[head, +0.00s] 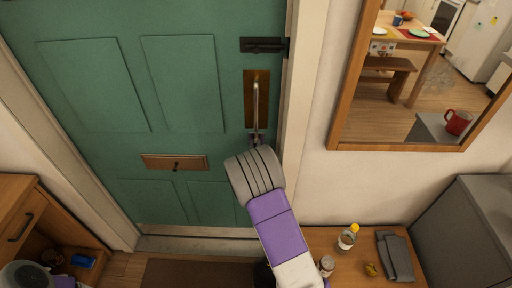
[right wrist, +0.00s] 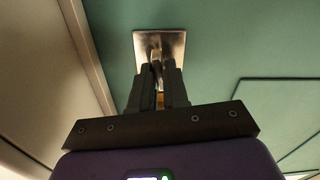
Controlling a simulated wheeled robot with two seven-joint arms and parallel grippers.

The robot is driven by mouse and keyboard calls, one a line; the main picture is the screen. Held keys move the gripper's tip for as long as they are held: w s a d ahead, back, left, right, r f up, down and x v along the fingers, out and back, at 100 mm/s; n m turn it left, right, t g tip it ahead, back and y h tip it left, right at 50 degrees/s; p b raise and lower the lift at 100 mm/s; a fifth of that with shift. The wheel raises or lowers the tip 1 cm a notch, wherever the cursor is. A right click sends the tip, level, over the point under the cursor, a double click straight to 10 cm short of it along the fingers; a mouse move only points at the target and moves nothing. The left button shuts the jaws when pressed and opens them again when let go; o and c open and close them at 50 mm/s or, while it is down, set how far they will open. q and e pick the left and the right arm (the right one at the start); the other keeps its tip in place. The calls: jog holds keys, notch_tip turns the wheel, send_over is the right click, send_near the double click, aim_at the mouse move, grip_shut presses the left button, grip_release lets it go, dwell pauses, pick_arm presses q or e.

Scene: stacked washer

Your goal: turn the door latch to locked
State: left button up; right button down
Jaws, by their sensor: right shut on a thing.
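The green door (head: 130,60) is shut in its frame in the head view. A brass plate (head: 263,85) with a long upright metal handle (head: 256,100) is near its right edge; the plate also shows in the right wrist view (right wrist: 172,42). A dark latch bar (head: 261,45) sits above the plate, reaching to the frame. My right gripper (head: 256,138) is at the handle's lower end. In the right wrist view my right gripper's fingers (right wrist: 158,85) are shut on the handle, whose gripped part is mostly hidden. My left gripper is not in view.
A brass mail slot (head: 175,162) is lower on the door. A framed mirror (head: 340,95) hangs on the right wall. A wooden bench top (head: 345,272) with a bottle (head: 347,238) and a grey cloth (head: 395,256) stands below it. A wooden cabinet (head: 25,220) is at left.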

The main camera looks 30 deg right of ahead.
jog(key=shift+w+a+f+n+p, duration=0.1)
jog(key=shift+n+p, duration=0.75)
jog(key=shift+n, duration=3.1)
jog(key=shift+a+f+n+p, duration=0.1)
jog(key=shift+n+p, duration=0.75)
jog(key=shift+n, duration=3.1)
jog(key=c, duration=1.2)
grip_release()
jog(key=p+v, duration=0.1)
jog(key=v, duration=0.6)
jog(key=shift+s+a, duration=0.1)
jog(key=shift+s, duration=0.2)
